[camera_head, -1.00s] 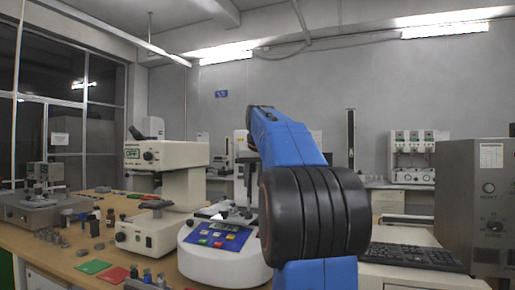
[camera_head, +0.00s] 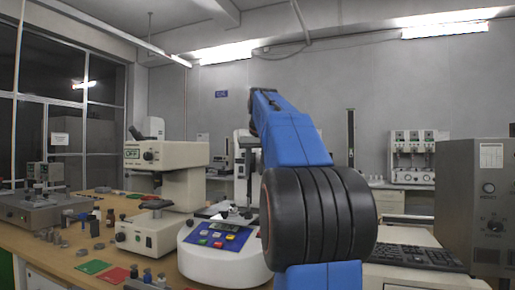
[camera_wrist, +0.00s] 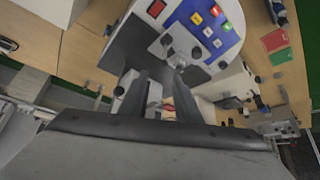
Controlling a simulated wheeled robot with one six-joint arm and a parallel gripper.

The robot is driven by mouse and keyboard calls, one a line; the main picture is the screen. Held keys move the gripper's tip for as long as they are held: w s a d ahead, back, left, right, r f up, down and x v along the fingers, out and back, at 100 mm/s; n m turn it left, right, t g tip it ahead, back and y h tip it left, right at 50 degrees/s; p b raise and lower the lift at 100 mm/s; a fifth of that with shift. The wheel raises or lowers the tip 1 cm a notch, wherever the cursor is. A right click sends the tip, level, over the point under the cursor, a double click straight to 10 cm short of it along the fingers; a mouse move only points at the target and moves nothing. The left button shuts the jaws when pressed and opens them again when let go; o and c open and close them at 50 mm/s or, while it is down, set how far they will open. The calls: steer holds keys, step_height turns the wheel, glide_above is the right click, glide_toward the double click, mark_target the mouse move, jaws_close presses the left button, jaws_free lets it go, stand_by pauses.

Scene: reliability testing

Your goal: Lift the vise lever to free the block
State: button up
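The white round-based tester (camera_head: 225,262) with a blue button panel (camera_head: 218,236) stands on the bench. It also fills the upper part of the wrist view (camera_wrist: 125,45). Small grey round knobs (camera_wrist: 197,54) and metal parts, seemingly of the vise, show by the panel near my fingertips. I cannot tell for sure which part is the lever. A small reddish piece (camera_wrist: 168,104) shows between my fingers; whether it is the block is unclear. My gripper (camera_wrist: 161,76) points down over these parts, its two dark fingers apart. In the head view my arm hides the gripper.
A cream microscope-like instrument (camera_head: 165,158) stands just left of the tester. Small metal parts, a green card (camera_head: 93,267) and a red card (camera_head: 113,275) lie on the wooden bench. A keyboard (camera_head: 415,256) and a grey cabinet (camera_head: 473,195) are at right.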

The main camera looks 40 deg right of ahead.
steer(key=v, duration=0.9)
stand_by(0.8)
steer(key=shift+s, duration=0.1)
stand_by(0.5)
steer(key=s+a+f+n+y, duration=0.1)
steer(key=s+a+f+n, duration=0.15)
steer(key=a+f, duration=0.85)
steer(key=s+a+f+n+y, duration=0.1)
steer(key=s+a+f, duration=0.2)
steer(key=a+f, duration=0.85)
steer(key=s+a+f+n, duration=0.1)
steer(key=s+a+f, duration=0.3)
steer(key=f, duration=0.5)
steer(key=s+a+f+n+y, duration=0.1)
steer(key=s+a+f, duration=0.3)
steer(key=f, duration=0.5)
steer(key=s+a+f+n, duration=0.1)
steer(key=s+a+f, duration=0.3)
steer(key=s+f, duration=0.4)
steer(key=shift+f+g+y, duration=0.3)
steer(key=shift+f+y, duration=0.1)
steer(key=shift+f, duration=0.4)
